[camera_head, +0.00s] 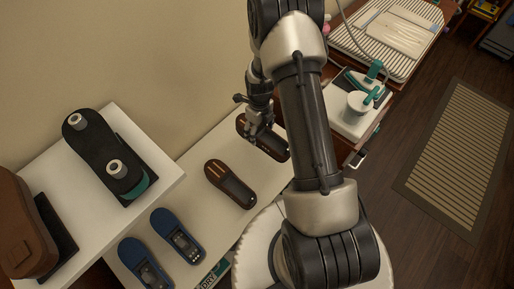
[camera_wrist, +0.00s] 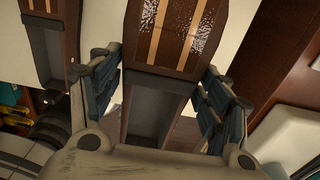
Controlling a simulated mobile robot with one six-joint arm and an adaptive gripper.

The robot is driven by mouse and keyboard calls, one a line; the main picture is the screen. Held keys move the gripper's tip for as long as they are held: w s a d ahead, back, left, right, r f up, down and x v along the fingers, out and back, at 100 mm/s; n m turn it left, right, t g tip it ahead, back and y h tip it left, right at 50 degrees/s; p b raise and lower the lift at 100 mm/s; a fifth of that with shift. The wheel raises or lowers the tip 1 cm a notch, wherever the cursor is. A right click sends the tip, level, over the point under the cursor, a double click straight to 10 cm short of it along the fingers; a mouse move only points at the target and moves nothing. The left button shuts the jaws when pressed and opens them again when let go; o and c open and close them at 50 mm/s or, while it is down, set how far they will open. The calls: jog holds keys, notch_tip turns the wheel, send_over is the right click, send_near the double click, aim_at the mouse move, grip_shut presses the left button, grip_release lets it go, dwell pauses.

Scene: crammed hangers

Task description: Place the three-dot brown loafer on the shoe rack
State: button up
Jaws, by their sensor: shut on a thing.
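A brown loafer (camera_head: 273,145) is held in my gripper (camera_head: 257,128), over or on the right part of a long pale shelf surface (camera_head: 205,150). In the wrist view my gripper (camera_wrist: 160,85) has its two fingers at either side of this loafer (camera_wrist: 175,40), which shows tan stripes on its dark glossy upper. A second brown loafer (camera_head: 230,184) with tan stripes lies on the pale surface, to the left of the held one. I cannot make out dots on either loafer. Whether the held loafer touches the surface is unclear.
Two blue shoes (camera_head: 178,235) lie at the surface's near left. A higher white surface (camera_head: 160,170) at left carries a black item with grey knobs (camera_head: 90,140) and a brown case (camera_head: 25,230). A white-topped stand (camera_head: 350,115) with green items is at right.

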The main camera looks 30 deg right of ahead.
notch_tip(320, 180, down, 11)
jog(key=shift+r+b, duration=0.1)
jog(key=shift+b, duration=1.15)
jog(key=shift+f, duration=0.2)
jog(key=o, duration=1.3)
